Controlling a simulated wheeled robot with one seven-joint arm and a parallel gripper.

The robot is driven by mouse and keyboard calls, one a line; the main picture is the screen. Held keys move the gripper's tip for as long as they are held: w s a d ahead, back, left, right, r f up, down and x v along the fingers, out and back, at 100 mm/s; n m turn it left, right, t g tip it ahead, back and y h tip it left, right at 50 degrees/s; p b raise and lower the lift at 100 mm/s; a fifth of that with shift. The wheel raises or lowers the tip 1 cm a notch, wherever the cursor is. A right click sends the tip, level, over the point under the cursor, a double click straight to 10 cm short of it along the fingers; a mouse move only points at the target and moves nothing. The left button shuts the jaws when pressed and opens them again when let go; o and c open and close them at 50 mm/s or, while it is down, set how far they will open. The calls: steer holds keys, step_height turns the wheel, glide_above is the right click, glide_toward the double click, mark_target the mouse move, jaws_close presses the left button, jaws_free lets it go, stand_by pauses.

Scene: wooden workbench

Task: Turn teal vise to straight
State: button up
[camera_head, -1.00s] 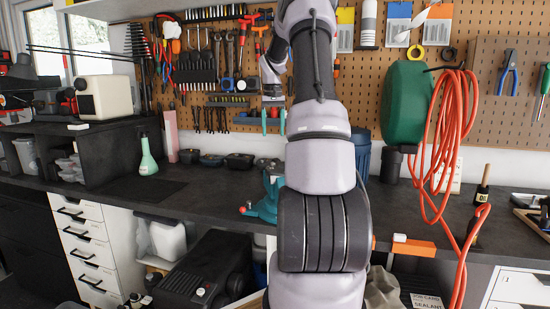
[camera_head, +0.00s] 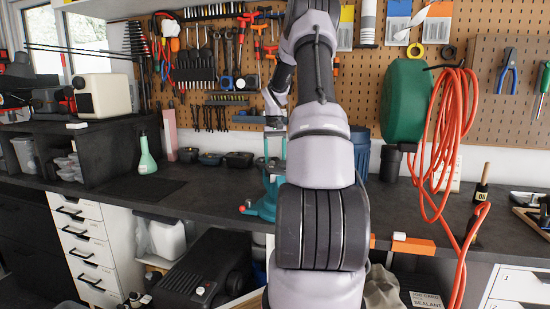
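The teal vise (camera_head: 266,206) stands at the bench's front edge, just left of my arm. My arm hides its right side, and a small red-orange end shows at its left. I cannot tell its exact turn angle. My gripper (camera_head: 275,155) points down right above the vise's upper part.
Small dark bowls (camera_head: 239,160) stand behind the vise. An orange hose (camera_head: 452,120) and a green canister (camera_head: 405,104) are to the right.

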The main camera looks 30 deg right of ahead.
jaws_close()
stand_by(1.4)
